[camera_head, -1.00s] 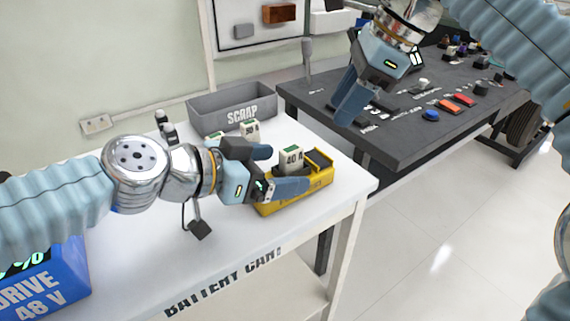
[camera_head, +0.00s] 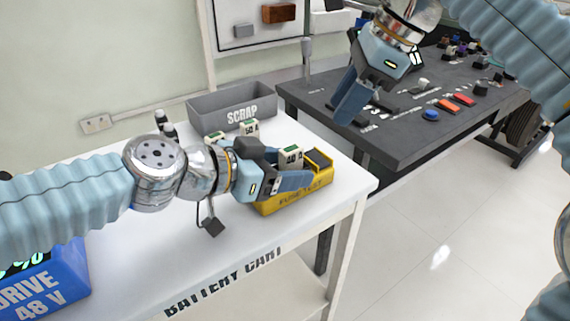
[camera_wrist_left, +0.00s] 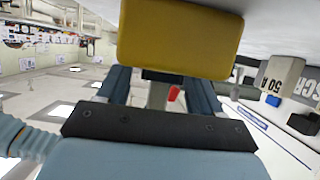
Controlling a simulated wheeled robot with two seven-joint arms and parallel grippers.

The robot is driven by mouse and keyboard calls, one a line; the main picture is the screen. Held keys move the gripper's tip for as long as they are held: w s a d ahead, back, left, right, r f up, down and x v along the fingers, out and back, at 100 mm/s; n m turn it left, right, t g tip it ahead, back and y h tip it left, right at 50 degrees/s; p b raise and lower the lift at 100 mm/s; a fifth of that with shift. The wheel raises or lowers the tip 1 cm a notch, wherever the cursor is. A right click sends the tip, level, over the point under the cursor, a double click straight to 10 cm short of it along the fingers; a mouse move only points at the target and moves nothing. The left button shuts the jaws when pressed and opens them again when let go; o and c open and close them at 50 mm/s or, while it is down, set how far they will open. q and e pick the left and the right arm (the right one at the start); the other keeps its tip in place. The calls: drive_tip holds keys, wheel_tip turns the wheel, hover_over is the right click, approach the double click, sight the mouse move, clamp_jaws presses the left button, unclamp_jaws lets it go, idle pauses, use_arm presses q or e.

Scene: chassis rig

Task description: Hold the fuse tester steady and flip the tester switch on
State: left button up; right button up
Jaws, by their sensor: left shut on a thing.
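The yellow fuse tester (camera_head: 292,201) sits near the right end of the white cart, and its yellow body (camera_wrist_left: 180,38) fills the top of the left wrist view. A pale fuse marked 40 (camera_head: 291,157) stands upright at it. My left gripper (camera_head: 300,178) is shut on the tester, its near finger across the tester's upper front edge. The exact contact is hidden. A small red part (camera_wrist_left: 174,93) shows between the fingers in the left wrist view; I cannot tell whether it is the switch. My right gripper (camera_head: 346,108) hangs near the dark console, apart from the tester; its finger gap is unclear.
A grey scrap bin (camera_head: 215,108) stands at the cart's back, with another pale fuse (camera_head: 249,128) in front of it. A blue drive battery (camera_head: 40,285) is at the lower left. The dark console (camera_head: 400,135) with buttons is to the right, across a floor gap.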

drive_tip(key=shift+s+a+r+n, duration=0.1)
drive_tip(key=shift+r+n, duration=0.05)
drive_tip(key=shift+n, duration=0.55)
drive_tip(key=c, duration=0.5)
drive_tip(key=shift+s+a+r+n, duration=0.1)
drive_tip(key=shift+r+n, duration=0.05)
drive_tip(key=shift+n, duration=0.4)
drive_tip(key=shift+a+r+n, duration=0.1)
drive_tip(key=shift+n, duration=0.45)
clamp_jaws()
drive_tip(key=r+n+h, duration=0.1)
drive_tip(key=n, duration=0.6)
drive_tip(key=s+a+r+n+t, duration=0.1)
drive_tip(key=r+n, duration=0.1)
drive_tip(key=n, duration=0.5)
drive_tip(key=s+r+n+h, duration=0.1)
drive_tip(key=r+n, duration=0.1)
drive_tip(key=n, duration=0.5)
drive_tip(key=shift+s+a+n+t+h, duration=0.1)
drive_tip(key=shift+a+n+t+h, duration=0.2)
drive_tip(key=shift+t, duration=0.1)
